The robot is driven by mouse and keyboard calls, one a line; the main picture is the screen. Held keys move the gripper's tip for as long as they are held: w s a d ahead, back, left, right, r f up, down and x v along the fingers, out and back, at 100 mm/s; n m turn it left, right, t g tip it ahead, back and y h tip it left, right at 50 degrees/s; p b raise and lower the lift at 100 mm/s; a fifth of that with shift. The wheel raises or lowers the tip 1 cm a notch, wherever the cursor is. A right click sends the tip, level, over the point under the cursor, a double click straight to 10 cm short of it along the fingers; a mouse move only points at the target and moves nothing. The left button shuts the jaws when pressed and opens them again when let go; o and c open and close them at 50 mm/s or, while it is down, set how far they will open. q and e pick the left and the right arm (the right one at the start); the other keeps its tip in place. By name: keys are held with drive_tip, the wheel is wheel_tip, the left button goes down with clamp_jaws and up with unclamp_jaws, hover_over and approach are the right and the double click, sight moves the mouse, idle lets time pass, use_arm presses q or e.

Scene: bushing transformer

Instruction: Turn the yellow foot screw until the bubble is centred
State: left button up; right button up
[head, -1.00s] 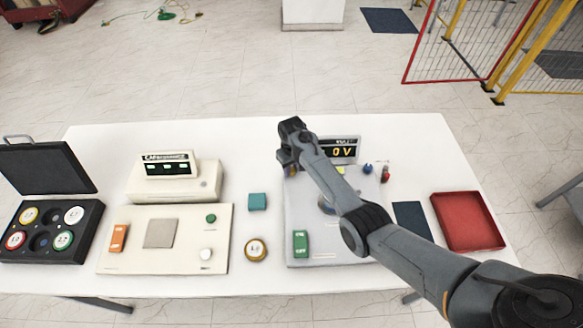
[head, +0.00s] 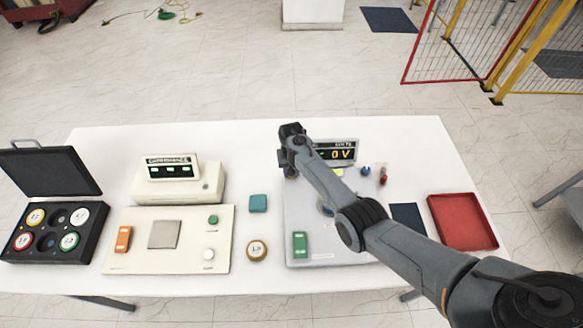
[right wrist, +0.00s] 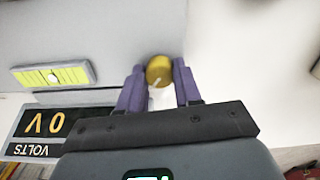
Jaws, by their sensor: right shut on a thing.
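In the right wrist view the yellow foot screw (right wrist: 159,70) sits between the two purple fingers of my right gripper (right wrist: 158,82), which is shut on it. A yellow-green bubble level (right wrist: 53,77) lies to the left on the grey instrument base. A pale round spot shows near the middle of its vial, too small to judge exactly. In the head view my right gripper (head: 291,170) is at the far left corner of the grey instrument base (head: 303,218), and my arm hides part of the base. My left gripper is not in view.
The volt display (head: 336,152) reads 0 V behind the base. A teal block (head: 258,203) and a round weight (head: 257,251) stand left of it. A red tray (head: 464,222) is at the right. A cream balance (head: 185,249) and black case (head: 88,246) are at the left.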

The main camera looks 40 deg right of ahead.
drive_tip(key=m, duration=0.2)
drive_tip(key=shift+m+p, duration=0.3)
drive_tip(key=shift+p, duration=0.05)
drive_tip(key=shift+m, duration=1.2)
drive_tip(key=o, duration=1)
drive_tip(key=shift+o, duration=0.2)
drive_tip(key=shift+r, duration=0.1)
